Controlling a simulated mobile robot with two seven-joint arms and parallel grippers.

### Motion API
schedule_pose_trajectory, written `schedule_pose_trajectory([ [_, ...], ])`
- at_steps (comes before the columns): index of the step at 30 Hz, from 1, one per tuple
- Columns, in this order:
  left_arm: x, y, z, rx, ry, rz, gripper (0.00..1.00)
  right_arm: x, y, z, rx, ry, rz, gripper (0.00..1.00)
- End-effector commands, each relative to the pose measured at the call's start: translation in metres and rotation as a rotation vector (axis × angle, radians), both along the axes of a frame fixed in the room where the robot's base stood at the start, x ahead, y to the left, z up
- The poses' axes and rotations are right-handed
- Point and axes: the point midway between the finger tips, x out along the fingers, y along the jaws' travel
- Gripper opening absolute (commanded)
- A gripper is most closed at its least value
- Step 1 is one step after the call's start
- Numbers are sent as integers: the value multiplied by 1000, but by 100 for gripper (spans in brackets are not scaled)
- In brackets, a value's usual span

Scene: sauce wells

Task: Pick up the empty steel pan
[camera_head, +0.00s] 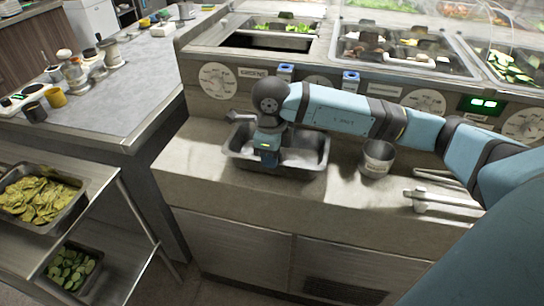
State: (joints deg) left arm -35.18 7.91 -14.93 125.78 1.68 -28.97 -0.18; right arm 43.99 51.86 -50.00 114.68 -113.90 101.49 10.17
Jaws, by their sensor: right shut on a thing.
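The steel pan (306,158) is an empty rectangular tray on the stone counter ledge below the food wells. My right arm reaches in from the right, and its wrist and gripper hide the pan's middle and part of its back left. My right gripper (266,160) points down at the pan's near side and is shut on its near rim. The pan looks level and at or very near the counter surface; I cannot tell whether there is a gap under it. My left gripper is not in view.
A small steel pot (376,158) stands right of the pan, with metal utensils (440,198) further right. Behind are food wells (400,52) and a panel with dials. At left, a shelf holds a pan of leaves (36,198); a grey table (130,95) carries cups and jars.

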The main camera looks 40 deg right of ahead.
Motion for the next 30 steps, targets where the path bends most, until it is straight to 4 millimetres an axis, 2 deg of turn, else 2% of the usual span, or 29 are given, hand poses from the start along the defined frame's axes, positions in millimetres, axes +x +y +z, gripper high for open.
schedule_pose_trajectory([
  [5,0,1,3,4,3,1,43,1,0,31,0,-6,-1,0],
  [12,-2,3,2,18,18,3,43,2,0,99,1,-9,-1,0],
  [18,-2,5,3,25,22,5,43,1,0,148,1,-7,0,0],
  [24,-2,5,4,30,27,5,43,1,0,180,1,-6,0,0],
  [30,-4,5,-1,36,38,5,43,1,0,192,0,-4,-1,0],
])
